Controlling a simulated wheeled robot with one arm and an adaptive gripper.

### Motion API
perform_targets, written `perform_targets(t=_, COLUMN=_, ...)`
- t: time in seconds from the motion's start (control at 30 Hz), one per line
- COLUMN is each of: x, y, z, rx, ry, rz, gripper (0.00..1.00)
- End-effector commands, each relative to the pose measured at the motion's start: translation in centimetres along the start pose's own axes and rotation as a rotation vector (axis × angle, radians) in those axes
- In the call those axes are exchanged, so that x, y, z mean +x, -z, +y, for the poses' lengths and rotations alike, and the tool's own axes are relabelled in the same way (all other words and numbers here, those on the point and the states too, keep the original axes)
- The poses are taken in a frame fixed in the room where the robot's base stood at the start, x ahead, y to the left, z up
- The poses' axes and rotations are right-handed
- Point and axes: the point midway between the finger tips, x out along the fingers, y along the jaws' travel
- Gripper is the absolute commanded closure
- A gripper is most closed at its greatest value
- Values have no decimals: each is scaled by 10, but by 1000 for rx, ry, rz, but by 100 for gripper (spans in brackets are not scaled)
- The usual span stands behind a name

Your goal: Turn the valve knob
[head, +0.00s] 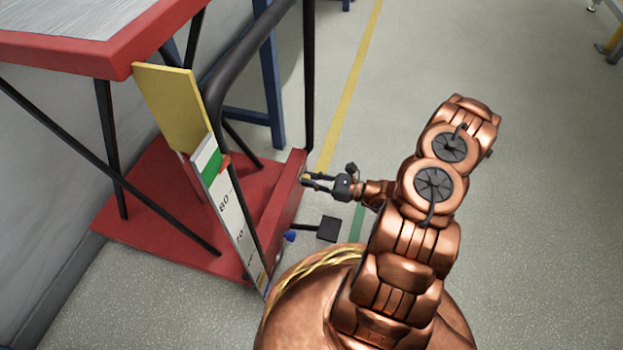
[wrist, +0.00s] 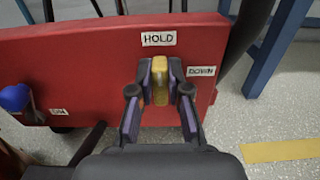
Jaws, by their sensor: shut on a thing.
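The valve knob (wrist: 159,78) is a small yellow handle on the front of a red base in the wrist view. It stands upright below the "HOLD" label and left of the "DOWN" label. My gripper (wrist: 160,92) is shut on it, with one dark finger on each side. In the head view my gripper (head: 317,182) reaches left to the red base, and only a speck of yellow shows at its fingertips.
The red base (head: 281,203) belongs to a lift table with a red-edged top (head: 85,55). A blue knob (wrist: 14,98) sits at the left of the panel. A black pedal (head: 329,229) stands near the floor. Open floor lies to the right.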

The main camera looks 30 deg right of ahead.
Motion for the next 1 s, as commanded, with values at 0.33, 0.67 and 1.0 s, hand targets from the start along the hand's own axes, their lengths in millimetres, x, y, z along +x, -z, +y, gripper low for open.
perform_targets(t=0.33, x=0, y=0, z=0, rx=1, ry=-1, rz=0, gripper=100)
perform_targets(t=0.67, x=0, y=-3, z=0, rx=59, ry=-2, rz=1, gripper=100)
perform_targets(t=1.0, x=0, y=-4, z=-2, rx=235, ry=-2, rz=2, gripper=100)
